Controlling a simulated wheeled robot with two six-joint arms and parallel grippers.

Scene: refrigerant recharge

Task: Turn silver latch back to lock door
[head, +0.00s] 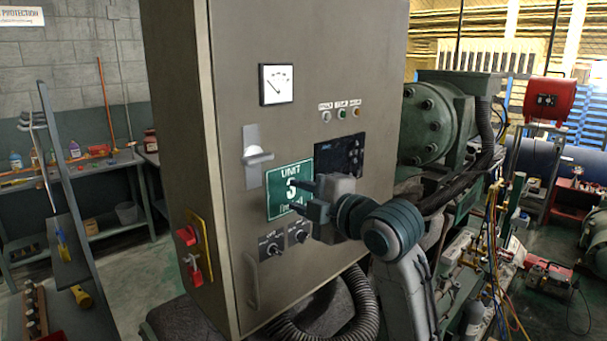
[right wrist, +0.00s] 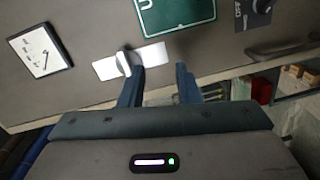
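The silver latch (head: 258,157) is a small handle on a pale metal plate (head: 251,135) on the front of the grey cabinet door (head: 235,85). In the head view the handle points right, roughly level. The door looks closed. My right gripper (head: 300,196) is in front of the door, to the lower right of the latch, over the green unit sign (head: 276,203). In the right wrist view the fingers (right wrist: 160,82) are apart with nothing between them, and the latch (right wrist: 127,62) is just beyond the left fingertip. Contact cannot be told. My left gripper is not in view.
A white gauge (head: 276,84), indicator lights (head: 341,114) and two knobs (head: 285,240) are on the door. A red switch with a yellow plate (head: 194,250) is on the cabinet's left side. A green machine (head: 435,120) with hoses stands at right.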

